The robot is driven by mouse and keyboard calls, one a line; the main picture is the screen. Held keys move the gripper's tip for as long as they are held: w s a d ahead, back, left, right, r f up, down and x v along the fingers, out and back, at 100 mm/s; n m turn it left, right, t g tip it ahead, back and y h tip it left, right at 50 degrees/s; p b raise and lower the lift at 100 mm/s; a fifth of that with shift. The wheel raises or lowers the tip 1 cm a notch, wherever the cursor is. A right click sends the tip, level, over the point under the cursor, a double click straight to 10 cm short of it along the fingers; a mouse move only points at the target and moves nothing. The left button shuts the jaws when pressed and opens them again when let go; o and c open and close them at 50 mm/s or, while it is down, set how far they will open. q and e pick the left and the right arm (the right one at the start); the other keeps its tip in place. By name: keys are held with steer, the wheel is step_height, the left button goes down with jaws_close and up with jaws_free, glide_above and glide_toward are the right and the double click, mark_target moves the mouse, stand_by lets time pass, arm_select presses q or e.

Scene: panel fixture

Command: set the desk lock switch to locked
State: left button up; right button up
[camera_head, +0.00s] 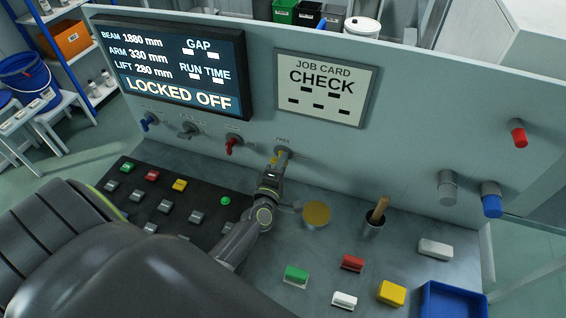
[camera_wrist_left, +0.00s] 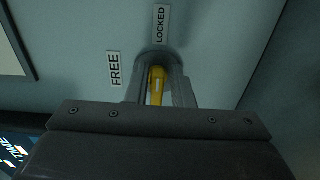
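The desk lock switch (camera_head: 284,152) is on the upright panel below the job card, with a small label above it. Its yellow handle (camera_wrist_left: 156,84) shows between my left gripper's fingers in the left wrist view. A FREE label (camera_wrist_left: 114,69) is left of the switch and a LOCKED label (camera_wrist_left: 161,24) is above it. The handle lies roughly in line with the LOCKED label. My left gripper (camera_head: 274,166) is at the switch, its fingers close around the handle on both sides. The fingers partly hide the switch base. The screen (camera_head: 178,64) reads LOCKED OFF. My right gripper is not in view.
Blue (camera_head: 149,121), grey (camera_head: 188,130) and red (camera_head: 233,144) switches line the panel left of the lock switch. Below are a button board (camera_head: 150,200), a brass disc (camera_head: 316,214), a cup with a wooden handle (camera_head: 374,226), coloured blocks and a blue tray (camera_head: 428,300).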

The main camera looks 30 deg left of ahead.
arm_select(q)
steer(key=shift+o, duration=1)
steer(key=b+v, duration=0.8)
steer(key=v, duration=0.9)
steer(key=shift+s+b, duration=0.2)
steer(key=shift+b, duration=0.2)
steer(key=shift+a, duration=0.1)
